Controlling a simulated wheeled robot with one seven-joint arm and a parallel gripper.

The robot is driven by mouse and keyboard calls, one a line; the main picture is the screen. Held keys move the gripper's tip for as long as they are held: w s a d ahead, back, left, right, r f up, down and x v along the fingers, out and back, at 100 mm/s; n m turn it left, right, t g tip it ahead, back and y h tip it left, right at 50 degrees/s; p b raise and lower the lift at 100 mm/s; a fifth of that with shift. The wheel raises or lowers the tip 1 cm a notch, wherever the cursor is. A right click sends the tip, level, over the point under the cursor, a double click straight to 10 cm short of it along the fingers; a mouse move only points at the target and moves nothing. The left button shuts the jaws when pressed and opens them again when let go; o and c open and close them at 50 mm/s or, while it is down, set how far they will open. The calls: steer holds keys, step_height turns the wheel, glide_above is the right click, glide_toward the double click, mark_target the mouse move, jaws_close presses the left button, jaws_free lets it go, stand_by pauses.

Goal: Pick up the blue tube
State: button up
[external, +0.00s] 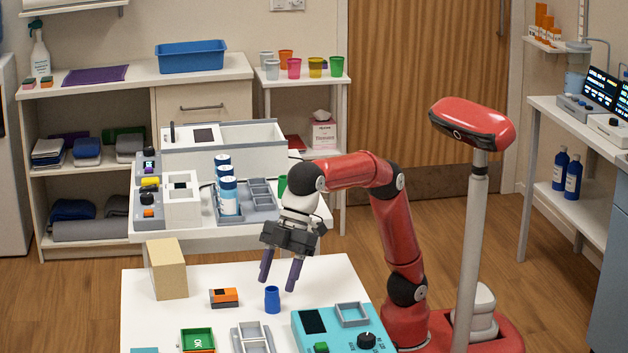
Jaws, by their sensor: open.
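The blue tube (272,299) is a short blue cylinder standing upright on the white front table (200,280). My gripper (279,279) is above the tube, with its two dark purple fingers pointing down and spread apart. The gripper is open and empty. In the picture the fingertips are to the left and right of the tube, slightly higher than it. I cannot tell from this one view how far apart in depth they are.
A tan block (167,268), an orange and black box (224,298), a green box (197,341), a grey rack (252,338) and a teal device (338,329) are around the tube. White-and-blue containers (228,195) stand on the table behind.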

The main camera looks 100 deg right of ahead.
mark_target(269, 302)
steer(key=x, duration=0.5)
steer(key=shift+w+a+f, duration=0.1)
steer(key=shift+w+a, duration=0.15)
steer(key=shift+w, duration=0.05)
steer(key=c, duration=1)
